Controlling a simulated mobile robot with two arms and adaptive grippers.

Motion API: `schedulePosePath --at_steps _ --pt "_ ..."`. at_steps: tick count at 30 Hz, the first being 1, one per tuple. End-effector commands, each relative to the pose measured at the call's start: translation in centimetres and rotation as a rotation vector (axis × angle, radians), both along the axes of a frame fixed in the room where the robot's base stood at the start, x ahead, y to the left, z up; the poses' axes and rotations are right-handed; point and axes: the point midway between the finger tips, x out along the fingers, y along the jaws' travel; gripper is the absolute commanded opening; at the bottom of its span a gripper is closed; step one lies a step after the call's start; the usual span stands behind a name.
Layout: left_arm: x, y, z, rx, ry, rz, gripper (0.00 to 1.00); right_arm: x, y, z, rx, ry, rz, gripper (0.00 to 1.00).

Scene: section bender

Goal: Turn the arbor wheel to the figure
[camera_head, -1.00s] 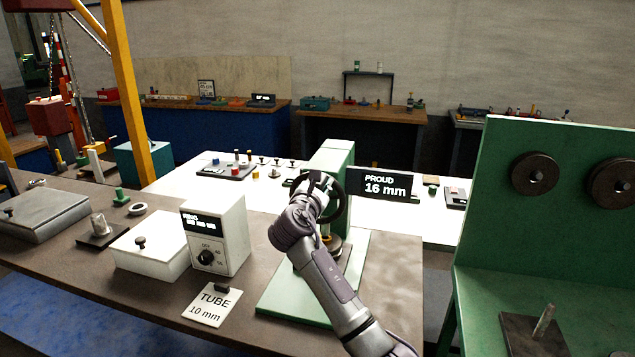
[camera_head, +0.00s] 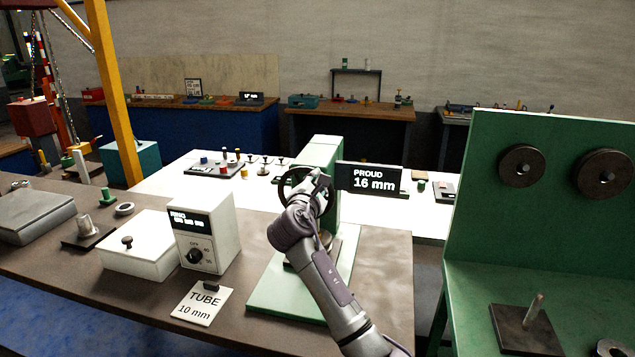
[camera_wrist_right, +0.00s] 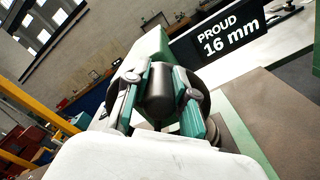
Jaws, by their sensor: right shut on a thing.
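The arbor wheel (camera_head: 284,181) is a dark ring on the front of a green press (camera_head: 322,150) that stands on a pale green base. My right gripper (camera_head: 320,180) is at the wheel, its arm rising from the lower right. In the right wrist view its two teal fingers (camera_wrist_right: 161,98) are shut on a dark rounded handle (camera_wrist_right: 160,92) of the wheel, with the dark rim behind. The sign (camera_head: 374,180) beside the press reads "PROUD 16 mm". My arm hides part of the press's lower front. My left gripper is not in view.
A card (camera_head: 202,303) reading "TUBE 10 mm", a white box with a dial (camera_head: 206,235) and a white lidded box (camera_head: 143,250) stand left of the press. A green panel with dark rollers (camera_head: 590,220) stands at the right. The brown bench right of the press is clear.

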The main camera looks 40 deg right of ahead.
Motion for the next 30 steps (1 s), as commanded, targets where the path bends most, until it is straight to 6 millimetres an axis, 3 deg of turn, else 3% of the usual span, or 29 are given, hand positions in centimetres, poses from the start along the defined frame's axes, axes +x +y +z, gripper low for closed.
schedulePosePath --at_steps 2,3,7,19,30 --pt "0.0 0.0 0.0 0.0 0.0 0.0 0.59 0.0 0.0 -0.2 0.0 0.004 -0.001 0.0" --pt "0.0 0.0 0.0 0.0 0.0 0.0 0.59 0.0 0.0 -0.2 0.0 0.004 -0.001 0.28" --pt "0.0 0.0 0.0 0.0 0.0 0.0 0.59 0.0 0.0 -0.1 0.0 0.004 -0.001 0.5" --pt "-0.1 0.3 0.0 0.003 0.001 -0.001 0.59 -0.4 0.6 -0.1 -0.001 0.002 0.002 0.5" --pt "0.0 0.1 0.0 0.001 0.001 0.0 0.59 -5.1 6.1 -0.1 0.0 0.002 0.003 0.5"
